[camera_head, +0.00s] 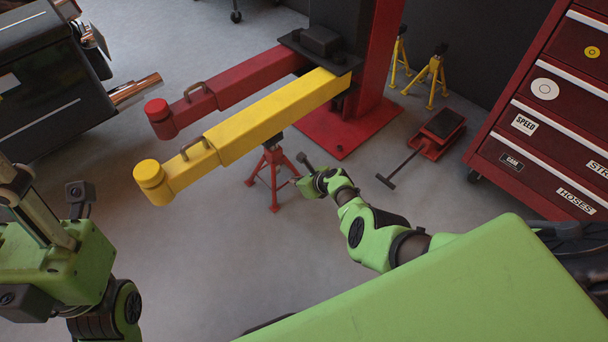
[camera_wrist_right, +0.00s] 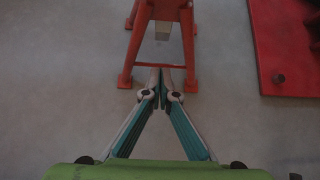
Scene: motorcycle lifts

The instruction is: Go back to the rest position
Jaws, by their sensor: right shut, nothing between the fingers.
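My right gripper (camera_head: 294,182) is low over the floor in the middle of the head view, close beside a red jack stand (camera_head: 270,178). In the right wrist view my right gripper (camera_wrist_right: 161,84) has its fingertips together with nothing between them. They point at the red stand's base (camera_wrist_right: 125,78) and overlap it in the picture; I cannot tell if they touch. My left arm (camera_head: 60,260) is at the left edge of the head view; its fingers do not show clearly enough to tell their state.
A yellow lift arm (camera_head: 250,130) and a red lift arm (camera_head: 235,88) reach left from a red post (camera_head: 378,70). A floor jack (camera_head: 437,130) and a red tool cabinet (camera_head: 545,110) stand to the right. Yellow stands (camera_head: 436,75) are behind. Floor in front is clear.

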